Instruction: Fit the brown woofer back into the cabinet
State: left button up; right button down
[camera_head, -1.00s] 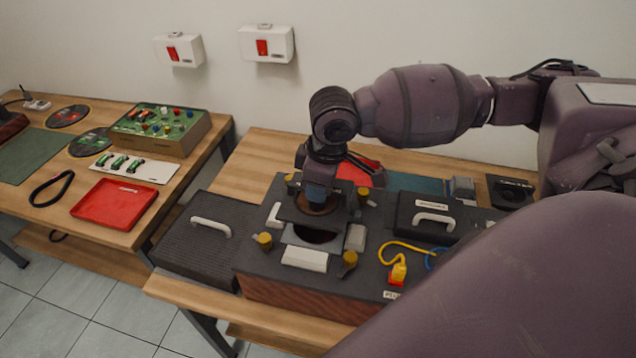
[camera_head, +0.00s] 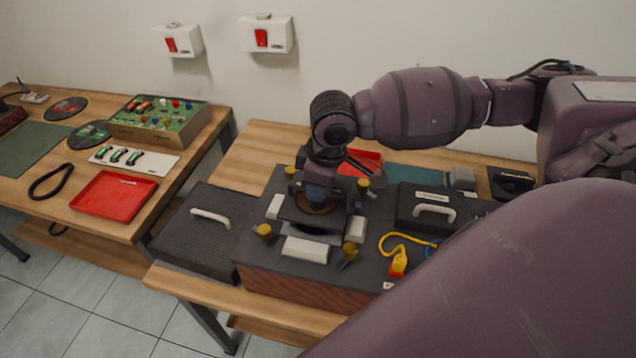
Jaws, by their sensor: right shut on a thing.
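The brown woofer (camera_head: 318,208), a brown cone in a dark square frame, is held just over the cabinet's opening. The cabinet (camera_head: 305,290) lies on the bench with its dark face up and a wood-grain side toward me. A dark strip of the opening (camera_head: 310,231) shows in front of the woofer's near edge. The far edge is hidden by my gripper, so I cannot tell whether the frame touches the cabinet. My right gripper (camera_head: 318,194) points down and is shut on the woofer. My left gripper is not in view.
White blocks (camera_head: 305,250) and yellow-brown clamps (camera_head: 265,232) surround the opening closely. A black panel with a white handle (camera_head: 205,232) is left of the cabinet. A yellow cable (camera_head: 399,258) and a dark handled box (camera_head: 434,200) are on the right. My arm covers the lower right.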

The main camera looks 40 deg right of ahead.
jog(key=shift+f, duration=0.75)
jog(key=shift+f, duration=0.55)
jog(key=shift+f+b, duration=0.3)
jog(key=shift+f, duration=0.1)
jog(key=shift+f, duration=0.4)
jog(key=shift+f, duration=0.15)
jog(key=c, duration=1)
grip_release()
jog(key=shift+f, duration=0.1)
